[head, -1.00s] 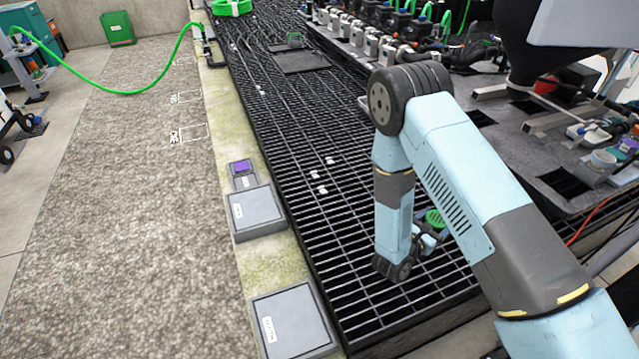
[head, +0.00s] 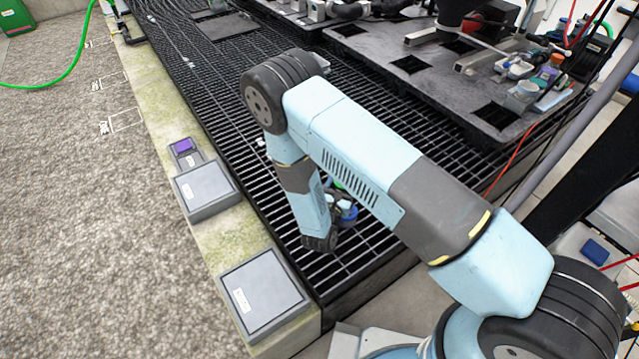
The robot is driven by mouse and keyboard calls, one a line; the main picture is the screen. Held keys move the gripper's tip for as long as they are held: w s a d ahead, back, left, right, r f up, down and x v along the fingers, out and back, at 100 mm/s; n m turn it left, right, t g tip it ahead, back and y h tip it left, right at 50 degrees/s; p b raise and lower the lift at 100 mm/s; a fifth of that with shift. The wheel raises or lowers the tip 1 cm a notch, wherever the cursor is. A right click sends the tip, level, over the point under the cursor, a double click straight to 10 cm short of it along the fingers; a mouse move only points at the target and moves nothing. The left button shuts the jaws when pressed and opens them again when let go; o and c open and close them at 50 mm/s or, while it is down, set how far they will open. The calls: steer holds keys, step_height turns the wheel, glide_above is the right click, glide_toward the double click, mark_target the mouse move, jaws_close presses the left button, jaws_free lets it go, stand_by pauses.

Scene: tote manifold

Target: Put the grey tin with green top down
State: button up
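My arm reaches down over the black grating, and its wrist and gripper (head: 343,207) show low beside the forearm, partly hidden by my own arm. A sliver of green (head: 338,184) shows just behind the gripper, at the edge of my upper arm link. It appears to be the green top of the tin. The tin's grey body is hidden. My fingertips are hidden too, so I cannot tell whether they hold the tin or whether it touches the grating.
The black grating (head: 215,80) has free room left of my arm. Grey boxes (head: 262,292) and (head: 205,190), and a purple-topped block (head: 183,147), line the concrete edge. A dark bench (head: 395,85) with square openings and equipment stands at the back right.

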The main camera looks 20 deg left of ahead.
steer(key=w+a+f, duration=0.1)
steer(key=a+f, duration=0.1)
steer(key=w+a+f, duration=0.1)
steer(key=a+f, duration=0.1)
steer(key=w+a+f, duration=0.2)
steer(key=f, duration=0.1)
steer(key=shift+w+a, duration=0.1)
steer(key=shift+a, duration=0.2)
steer(key=shift+w+a+f, duration=0.1)
steer(key=shift+f, duration=1.65)
steer(key=o, duration=1.1)
steer(key=shift+c, duration=0.2)
